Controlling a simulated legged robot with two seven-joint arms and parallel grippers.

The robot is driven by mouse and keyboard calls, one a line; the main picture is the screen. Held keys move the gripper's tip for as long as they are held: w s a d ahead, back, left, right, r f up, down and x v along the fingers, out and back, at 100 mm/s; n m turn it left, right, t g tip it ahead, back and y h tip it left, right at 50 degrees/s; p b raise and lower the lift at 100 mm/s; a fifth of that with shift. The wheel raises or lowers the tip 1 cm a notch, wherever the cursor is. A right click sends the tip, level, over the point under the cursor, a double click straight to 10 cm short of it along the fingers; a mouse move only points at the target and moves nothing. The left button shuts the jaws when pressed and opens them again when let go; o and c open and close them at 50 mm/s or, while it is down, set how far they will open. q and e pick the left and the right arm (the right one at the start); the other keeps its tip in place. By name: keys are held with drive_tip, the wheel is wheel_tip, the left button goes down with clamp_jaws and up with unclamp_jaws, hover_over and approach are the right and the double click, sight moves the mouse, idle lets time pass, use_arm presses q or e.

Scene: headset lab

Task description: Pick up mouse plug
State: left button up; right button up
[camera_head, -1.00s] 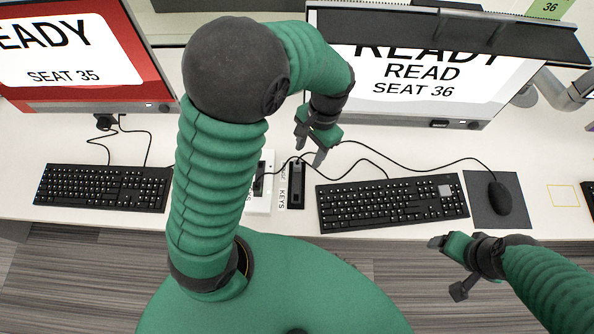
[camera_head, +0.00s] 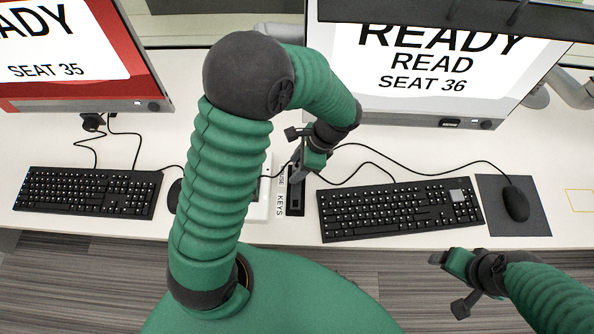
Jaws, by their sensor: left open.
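The mouse plug cannot be made out on its own; my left gripper covers the area around it. Black cables (camera_head: 352,146) run from the right-hand side to the small dark socket strip (camera_head: 295,199), labelled "MOUSE" and "KEYS". My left gripper (camera_head: 300,172) is open, pointing down over the upper end of this strip; whether it touches a cable or plug cannot be told. The black mouse (camera_head: 516,203) lies on a dark mat (camera_head: 540,226) at the right. My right gripper (camera_head: 445,262) is in front of the desk edge, below the keyboard, with nothing visible in it.
A black keyboard (camera_head: 400,208) lies right of the strip, another keyboard (camera_head: 85,191) at the left. A white box (camera_head: 258,205) stands beside the strip, partly behind my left arm. Monitors (camera_head: 435,75) stand behind. The desk's right end is mostly clear.

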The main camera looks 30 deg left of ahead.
sight(297, 168)
use_arm(q)
clamp_jaws()
idle(0.3)
drive_tip(key=shift+r, duration=0.55)
drive_tip(key=r, duration=0.1)
drive_tip(key=r+p, duration=0.1)
drive_tip(key=shift+s+d+r, duration=0.15)
drive_tip(key=shift+s+r, duration=0.1)
drive_tip(key=shift+r, duration=0.05)
drive_tip(key=s+d+r+p, duration=0.1)
drive_tip(key=s+d, duration=0.7)
drive_tip(key=s, duration=0.4)
wheel_tip(297, 168, up, 6)
drive_tip(key=s+p, duration=0.1)
drive_tip(key=p, duration=0.5)
